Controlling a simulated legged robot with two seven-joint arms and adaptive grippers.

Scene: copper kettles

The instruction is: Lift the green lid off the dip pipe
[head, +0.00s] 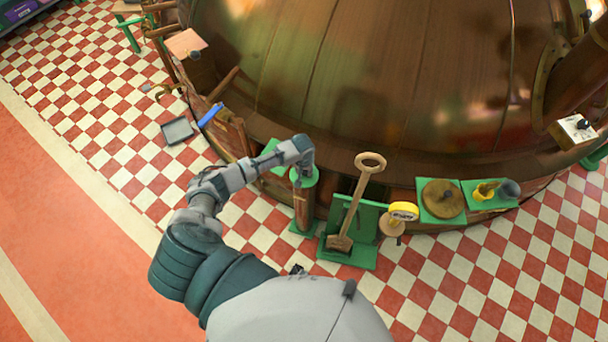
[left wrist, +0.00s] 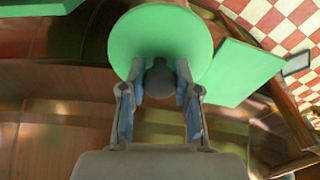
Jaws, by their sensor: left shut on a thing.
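The green lid (head: 313,180) is a round disc at the top of the upright copper dip pipe (head: 301,208). I cannot tell whether the lid touches the pipe or sits just above it. My left gripper (head: 302,166) comes down on the lid from above. In the left wrist view, the lid (left wrist: 130,38) shows as a wide green disc with a dark round knob (left wrist: 160,78) in its middle. The fingers of my left gripper (left wrist: 160,88) are shut on this knob from both sides. The pipe is hidden in that view. My right gripper is not in view.
A large copper kettle (head: 400,70) stands close behind the pipe. To the right are a wooden shovel (head: 356,205) on a green stand, a yellow-topped item (head: 403,211) and a round wooden lid (head: 442,198). A green panel (left wrist: 240,72) lies beside the lid. Checkered floor is open in front.

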